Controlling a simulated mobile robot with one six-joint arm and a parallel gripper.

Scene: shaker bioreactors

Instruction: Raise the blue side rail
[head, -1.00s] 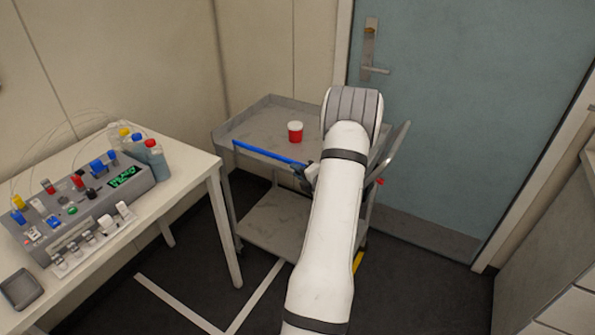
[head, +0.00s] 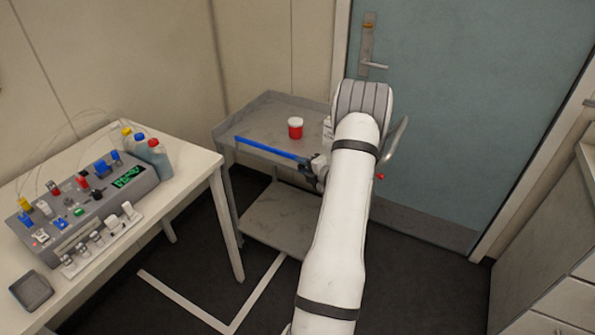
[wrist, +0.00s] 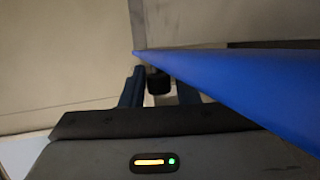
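The blue side rail (head: 268,149) runs along the near side of the grey cart (head: 222,134), at about the height of its top shelf. In the wrist view the rail (wrist: 240,82) crosses large from the centre to the right edge, above the right finger. My gripper (head: 312,167) is at the rail's right end in the head view, partly hidden by my arm. In the wrist view its two blue fingers (wrist: 158,92) are apart. A small dark part (wrist: 158,82) shows between them; I cannot tell what it is or whether it is touched.
A red cup with a white lid (head: 295,128) stands on the cart's top shelf. A white table (head: 205,178) with a control box (head: 90,200) and bottles stands at left. A blue-green door (head: 460,110) is behind. Open floor with white tape (head: 258,290) lies in front.

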